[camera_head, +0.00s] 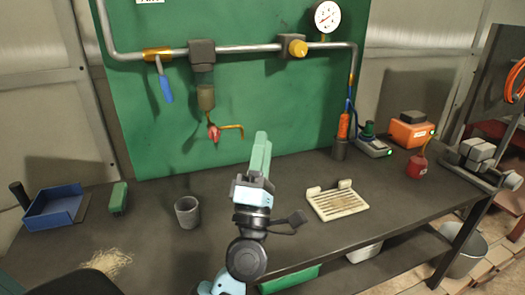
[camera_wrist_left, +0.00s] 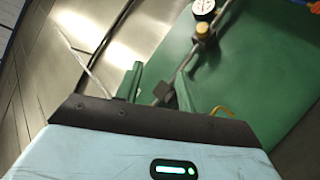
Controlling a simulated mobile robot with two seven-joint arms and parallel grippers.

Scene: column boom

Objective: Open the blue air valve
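The blue valve handle (camera_head: 166,89) hangs down, slightly tilted, from a brass valve body (camera_head: 158,54) on the grey pipe at the upper left of the green panel. The handle stands across the pipe's line. My left gripper (camera_head: 262,138) is above the bench, to the right of and lower than the valve, well apart from it. In the left wrist view its two green fingers (camera_wrist_left: 158,88) stand apart with nothing held between them. I cannot make out the blue handle in that view. My right gripper is not in view.
The filter (camera_head: 205,95) and a red part with a yellow hook (camera_head: 214,132) hang right of the valve. A yellow knob (camera_head: 293,46) and gauge (camera_head: 327,16) are farther right. The bench holds a grey cup (camera_head: 188,212), blue bin (camera_head: 55,207) and cream tray (camera_head: 338,203).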

